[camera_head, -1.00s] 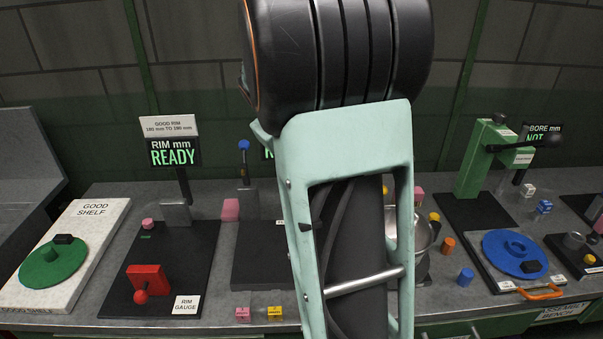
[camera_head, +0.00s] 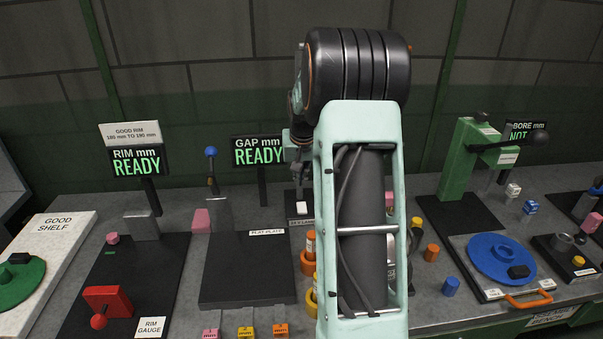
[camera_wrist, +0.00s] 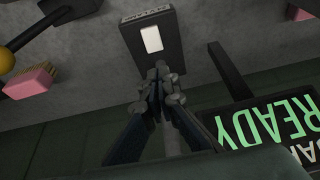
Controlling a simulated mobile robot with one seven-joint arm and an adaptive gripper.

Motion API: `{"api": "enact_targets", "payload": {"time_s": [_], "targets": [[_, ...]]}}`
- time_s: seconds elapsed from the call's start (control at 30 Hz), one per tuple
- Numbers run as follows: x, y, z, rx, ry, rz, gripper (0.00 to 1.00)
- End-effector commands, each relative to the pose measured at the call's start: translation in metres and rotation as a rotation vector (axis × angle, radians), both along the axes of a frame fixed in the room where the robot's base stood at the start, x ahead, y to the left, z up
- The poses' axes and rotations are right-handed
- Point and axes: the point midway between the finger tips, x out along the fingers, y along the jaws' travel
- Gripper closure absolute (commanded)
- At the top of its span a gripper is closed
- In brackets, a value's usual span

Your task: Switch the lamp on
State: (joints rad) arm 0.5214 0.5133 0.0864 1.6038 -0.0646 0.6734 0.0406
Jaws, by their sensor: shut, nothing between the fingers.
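A black lamp switch box (camera_head: 297,197) with a white pad stands on the bench behind a label that seems to end in LAMP. The wrist view shows the box (camera_wrist: 175,52) and its white pad (camera_wrist: 151,39) from above. My gripper (camera_wrist: 160,70) is shut and empty, pointing down at the box. Its tips overlap the box in the wrist view, beside the white pad; contact cannot be told. In the head view, my gripper (camera_head: 298,172) hangs over the box, partly hidden by my arm. No lit lamp can be made out.
A GAP mm READY display (camera_head: 258,151) stands behind left of the box. A black plate (camera_head: 248,268) lies in front left, with a pink block (camera_head: 201,220) beside it. Orange and yellow rings (camera_head: 307,262) stand close in front. A green press (camera_head: 462,165) stands right.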

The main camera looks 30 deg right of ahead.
Motion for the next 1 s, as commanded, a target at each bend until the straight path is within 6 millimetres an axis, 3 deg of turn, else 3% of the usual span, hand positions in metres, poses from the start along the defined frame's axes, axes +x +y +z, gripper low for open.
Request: {"api": "enact_targets", "payload": {"time_s": [0.1, 0.4, 0.6, 1.0], "targets": [[0.007, -0.003, -0.027, 0.003, 0.004, 0.0, 1.0], [0.018, -0.009, -0.072, 0.001, 0.002, 0.0, 1.0], [0.02, -0.01, -0.083, -0.001, 0.001, 0.001, 1.0], [0.021, -0.01, -0.086, -0.002, 0.0, 0.001, 1.0]]}}
